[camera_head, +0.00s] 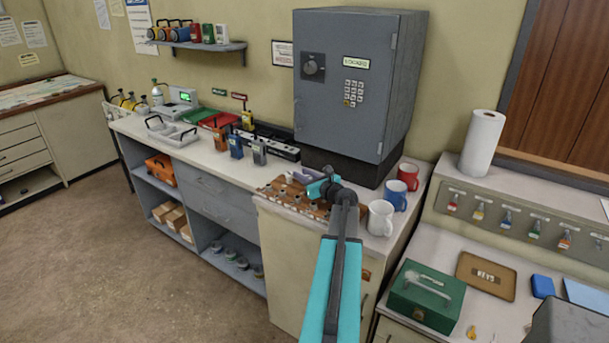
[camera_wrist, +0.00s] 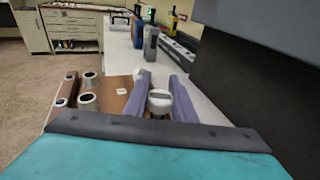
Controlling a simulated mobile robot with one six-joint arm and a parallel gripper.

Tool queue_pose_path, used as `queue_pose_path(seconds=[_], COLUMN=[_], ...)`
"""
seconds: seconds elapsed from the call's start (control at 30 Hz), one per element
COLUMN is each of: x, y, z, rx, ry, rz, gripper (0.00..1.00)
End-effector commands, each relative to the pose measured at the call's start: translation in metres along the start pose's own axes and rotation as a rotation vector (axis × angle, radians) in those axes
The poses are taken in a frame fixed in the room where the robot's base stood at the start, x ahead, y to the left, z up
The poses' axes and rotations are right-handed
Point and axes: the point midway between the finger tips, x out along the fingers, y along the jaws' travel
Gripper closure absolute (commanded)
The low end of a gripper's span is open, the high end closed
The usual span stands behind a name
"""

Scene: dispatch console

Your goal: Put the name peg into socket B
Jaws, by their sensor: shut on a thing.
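A brown wooden board (camera_head: 315,212) with several metal sockets lies on the counter in front of the grey safe. In the wrist view, two open metal sockets (camera_wrist: 88,90) and a small white label (camera_wrist: 121,92) show on the board; I cannot read the label. My gripper (camera_head: 301,178) is over the board's back part. In the wrist view my gripper (camera_wrist: 160,84) has its lavender fingers on both sides of a white, round-topped peg (camera_wrist: 160,102) with a dark slot or band. It is shut on this peg. The peg's lower end is hidden, so I cannot tell its height above the board.
The grey safe (camera_head: 350,85) stands close behind the board. A red mug (camera_head: 408,173), a blue mug (camera_head: 396,195) and a white mug (camera_head: 380,217) stand to the right. Radios (camera_head: 247,145) stand to the left. A green box (camera_head: 427,293) sits on the lower desk.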

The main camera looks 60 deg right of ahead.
Motion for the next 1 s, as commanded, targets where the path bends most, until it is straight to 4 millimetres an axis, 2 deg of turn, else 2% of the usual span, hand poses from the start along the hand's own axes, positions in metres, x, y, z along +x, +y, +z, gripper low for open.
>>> queue_pose_path(seconds=[1.0], x=[0.001], y=[-0.001], z=[-0.017], rx=[0.005], ry=[0.009], rz=[-0.001], gripper=[0.97])
